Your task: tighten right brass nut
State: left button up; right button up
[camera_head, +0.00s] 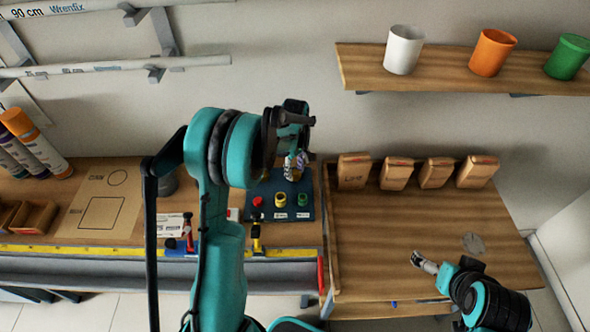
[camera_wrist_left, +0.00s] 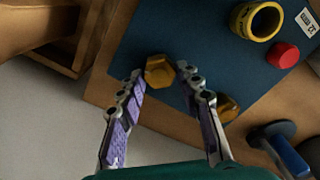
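My left gripper (camera_head: 295,168) reaches down over the dark blue board (camera_head: 264,209) in the head view. In the left wrist view its two purple-padded fingers (camera_wrist_left: 161,71) are apart, with one brass nut (camera_wrist_left: 158,70) showing between the tips. I see no clear grip on that nut. A second brass nut (camera_wrist_left: 229,107) sits on the board beside the right-hand finger, partly covered by it. From the wrist picture's turned orientation, the nut between the tips appears to be the right one. The head view hides both nuts behind the gripper. My right gripper (camera_head: 424,262) hangs above the right wooden bench, apparently empty; its finger gap is unclear.
Several brown packets (camera_head: 396,173) line the bench's back. A shelf (camera_head: 480,78) with cups hangs above. The right bench top (camera_head: 400,220) is mostly clear.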

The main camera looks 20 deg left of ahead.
pick_arm(q)
jog(key=c, duration=0.5)
jog(key=shift+m, duration=0.3)
jog(key=m, duration=0.4)
jog(key=shift+b, duration=0.35)
jog(key=m, duration=0.5)
jog(key=shift+w+d, duration=0.1)
jog(key=m, duration=0.5)
jog(key=shift+d+b, duration=0.1)
jog(key=shift+b, duration=0.25)
jog(key=m, duration=0.6)
jog(key=shift+d, duration=0.1)
